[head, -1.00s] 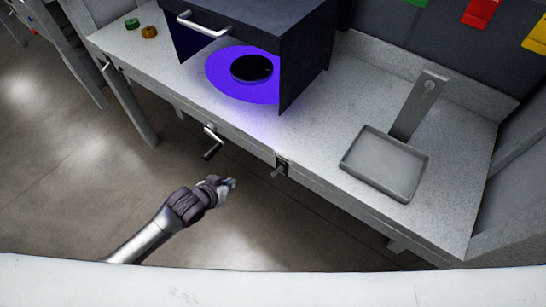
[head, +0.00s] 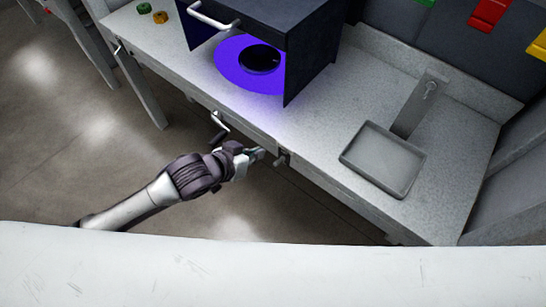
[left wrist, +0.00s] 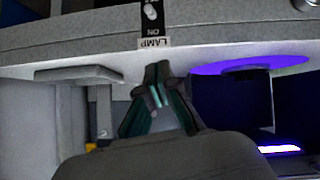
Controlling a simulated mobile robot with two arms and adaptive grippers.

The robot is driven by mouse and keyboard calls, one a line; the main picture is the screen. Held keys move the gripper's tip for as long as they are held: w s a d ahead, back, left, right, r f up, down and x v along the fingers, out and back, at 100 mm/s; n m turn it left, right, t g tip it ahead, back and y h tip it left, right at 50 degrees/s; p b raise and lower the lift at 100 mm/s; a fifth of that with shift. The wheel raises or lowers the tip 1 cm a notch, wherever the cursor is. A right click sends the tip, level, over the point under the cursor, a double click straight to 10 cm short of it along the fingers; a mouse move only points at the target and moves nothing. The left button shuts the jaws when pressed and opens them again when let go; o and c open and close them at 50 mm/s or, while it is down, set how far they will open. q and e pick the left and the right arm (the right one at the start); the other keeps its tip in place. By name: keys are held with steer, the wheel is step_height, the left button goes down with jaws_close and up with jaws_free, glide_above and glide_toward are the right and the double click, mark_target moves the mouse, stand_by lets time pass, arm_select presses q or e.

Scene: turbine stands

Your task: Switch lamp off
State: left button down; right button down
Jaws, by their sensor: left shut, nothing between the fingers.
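The lamp switch (head: 283,159) is a small lever on a dark plate on the front edge of the bench. In the left wrist view the switch (left wrist: 151,14) appears upside down at the top, with "ON" and "LAMP" lettering by it. Purple light (head: 230,76) glows under the dark hood, around a black disc (head: 259,59). My left gripper (head: 259,154) is shut and empty, just left of the switch in the head view. Its fingertips (left wrist: 158,72) point toward the LAMP label in the wrist view; I cannot tell whether they touch anything. My right gripper is not in view.
The dark hood (head: 310,65) with a handle (head: 212,19) stands on the bench (head: 330,137). A crank handle (head: 219,122) sticks out from the bench front, close to my left arm. A grey tray (head: 383,158) lies on the right. Open floor is below the bench.

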arm_select(q)
steer(key=p, duration=0.1)
glide_above(279, 162)
steer(key=w+a, duration=0.1)
steer(key=f, duration=0.5)
steer(key=shift+a, duration=0.2)
steer(key=f, duration=0.1)
steer(key=s+f, duration=0.1)
steer(key=shift+f+p, duration=0.3)
steer(key=shift+s+a+f, duration=0.2)
steer(key=shift+s+f, duration=0.2)
steer(key=shift+f, duration=0.25)
steer(key=shift+f, duration=0.1)
